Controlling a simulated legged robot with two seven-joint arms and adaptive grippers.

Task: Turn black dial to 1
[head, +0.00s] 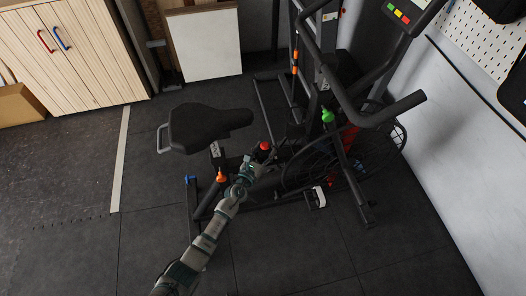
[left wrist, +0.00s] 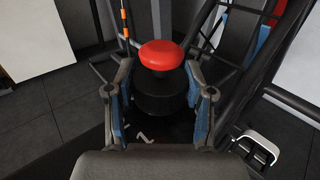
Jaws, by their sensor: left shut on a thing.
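The black dial (left wrist: 160,98) is a short round cylinder below a red knob (left wrist: 162,55) in the left wrist view. My left gripper (left wrist: 160,85) is shut on the dial, with one blue-padded finger on each side of it. A pale marking like a 2 (left wrist: 140,135) shows on the dark surface on the near side of the dial; no other number can be read. In the head view my left gripper (head: 254,168) reaches the bike frame just below the red knob (head: 265,146), and the dial is too small to make out. My right gripper is out of view.
The exercise bike's black saddle (head: 205,127) is left of my gripper, with an orange knob (head: 221,175) below it. Handlebars (head: 375,112) and a green knob (head: 328,116) are to the right. A white pedal (head: 318,197) is low on the right. Dark floor lies open in front.

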